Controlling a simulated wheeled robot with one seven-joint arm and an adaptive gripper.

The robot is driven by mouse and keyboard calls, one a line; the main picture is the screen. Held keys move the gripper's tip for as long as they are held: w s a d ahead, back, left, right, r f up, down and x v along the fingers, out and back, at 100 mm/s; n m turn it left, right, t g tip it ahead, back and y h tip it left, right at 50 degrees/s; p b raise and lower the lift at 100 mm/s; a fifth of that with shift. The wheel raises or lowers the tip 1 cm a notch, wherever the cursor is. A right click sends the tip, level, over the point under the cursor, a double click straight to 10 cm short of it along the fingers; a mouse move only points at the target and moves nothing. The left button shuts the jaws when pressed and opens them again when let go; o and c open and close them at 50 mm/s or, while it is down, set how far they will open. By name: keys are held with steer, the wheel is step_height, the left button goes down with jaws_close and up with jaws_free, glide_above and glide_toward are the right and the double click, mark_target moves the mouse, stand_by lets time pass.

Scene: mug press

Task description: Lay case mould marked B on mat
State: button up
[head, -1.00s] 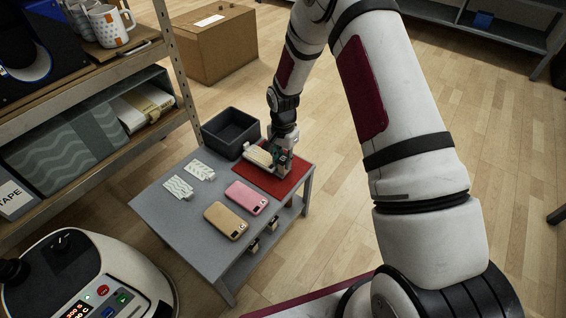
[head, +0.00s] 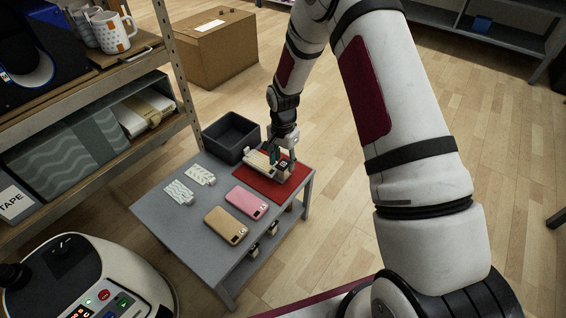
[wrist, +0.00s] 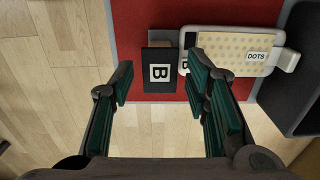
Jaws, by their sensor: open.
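The case mould marked B (wrist: 158,70) is a dark block with a white-edged B label. It lies on the red mat (wrist: 135,20), and it also shows on the mat in the head view (head: 283,163). My gripper (wrist: 163,82) is open, with its green-padded fingers apart to either side of the mould. In the head view my gripper (head: 281,150) is just above the mould. A pale dotted case labelled DOTS (wrist: 225,48) lies right beside the mould, with a second B label partly hidden at its edge.
A dark open bin (head: 231,137) stands at the mat's left. On the grey table (head: 185,215) lie a pink case (head: 246,200), a tan case (head: 226,225) and two patterned white sheets (head: 179,191). Small dark blocks (head: 254,249) sit on the shelf below. Shelving stands at left.

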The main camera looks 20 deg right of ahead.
steer(key=s+r+n+p, duration=0.1)
steer(key=s+r+p, duration=0.15)
steer(key=r, duration=0.85)
steer(key=s+r+n+p, duration=0.1)
steer(key=s+r, duration=0.2)
steer(key=r, duration=0.8)
steer(key=s+r+n, duration=0.3)
steer(key=s+r, duration=0.8)
steer(key=r, duration=0.1)
steer(key=s+r+n, duration=0.2)
steer(key=s, duration=1)
steer(key=s+r+n, duration=0.3)
steer(key=s, duration=1)
steer(key=shift+s, duration=0.3)
steer(key=shift+d, duration=0.1)
step_height(320, 180, up, 33)
steer(key=t+p, duration=0.4)
steer(key=p, duration=2.6)
steer(key=shift+d+f+n, duration=0.2)
steer(key=shift+d+n, duration=0.1)
steer(key=shift+n, duration=0.1)
